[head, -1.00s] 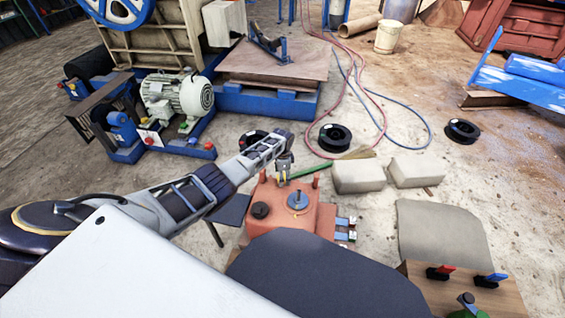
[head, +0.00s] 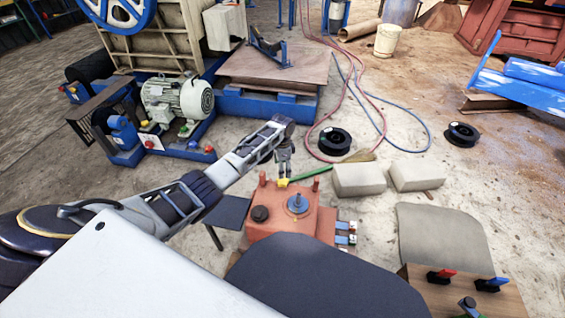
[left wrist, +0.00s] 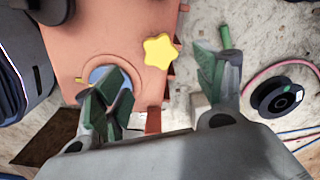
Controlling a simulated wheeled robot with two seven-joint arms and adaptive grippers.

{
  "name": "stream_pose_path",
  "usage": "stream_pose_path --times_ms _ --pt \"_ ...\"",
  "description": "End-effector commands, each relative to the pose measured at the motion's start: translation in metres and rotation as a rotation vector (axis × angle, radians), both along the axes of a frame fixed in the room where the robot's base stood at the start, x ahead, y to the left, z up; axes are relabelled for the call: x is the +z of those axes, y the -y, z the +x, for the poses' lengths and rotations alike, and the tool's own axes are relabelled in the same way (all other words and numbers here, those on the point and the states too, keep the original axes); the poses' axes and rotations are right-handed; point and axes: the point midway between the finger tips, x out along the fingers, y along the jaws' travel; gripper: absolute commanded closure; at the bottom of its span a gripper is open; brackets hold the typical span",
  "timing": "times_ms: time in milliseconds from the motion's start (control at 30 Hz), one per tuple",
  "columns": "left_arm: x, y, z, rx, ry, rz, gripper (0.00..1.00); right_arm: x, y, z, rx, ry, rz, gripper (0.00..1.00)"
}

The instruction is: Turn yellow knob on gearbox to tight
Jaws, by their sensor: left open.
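The orange-red gearbox (head: 272,222) stands in the lower middle of the head view. Its star-shaped yellow knob (head: 282,183) shows small at its far edge. In the left wrist view the yellow knob (left wrist: 159,51) sits at the edge of the gearbox (left wrist: 110,30). My left gripper (head: 284,170) points down just above the knob in the head view. In the left wrist view the left gripper (left wrist: 160,80) is open and empty, its green-padded fingers on either side of the knob's position and apart from it. My right gripper is not in view.
A black cap (head: 260,214) and a blue disc (head: 297,203) are on the gearbox top. Pale blocks (head: 358,179) lie to its right. Black spools (head: 335,140) and hoses lie on the floor behind. A wooden board with levers (head: 462,290) is at lower right.

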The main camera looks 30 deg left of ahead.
Motion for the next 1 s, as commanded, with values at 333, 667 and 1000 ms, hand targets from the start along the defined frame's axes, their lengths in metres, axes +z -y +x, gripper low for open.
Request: stream_pose_path --times_ms 333,667,1000 --pt "0.029 0.0 0.0 0.0 0.001 -0.001 0.29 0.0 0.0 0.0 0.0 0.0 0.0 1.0" --pt "0.032 0.0 0.0 0.0 -0.001 -0.001 0.29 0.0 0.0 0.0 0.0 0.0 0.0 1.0" --pt "0.032 0.0 0.0 0.003 -0.001 -0.001 0.29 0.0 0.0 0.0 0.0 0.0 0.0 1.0"
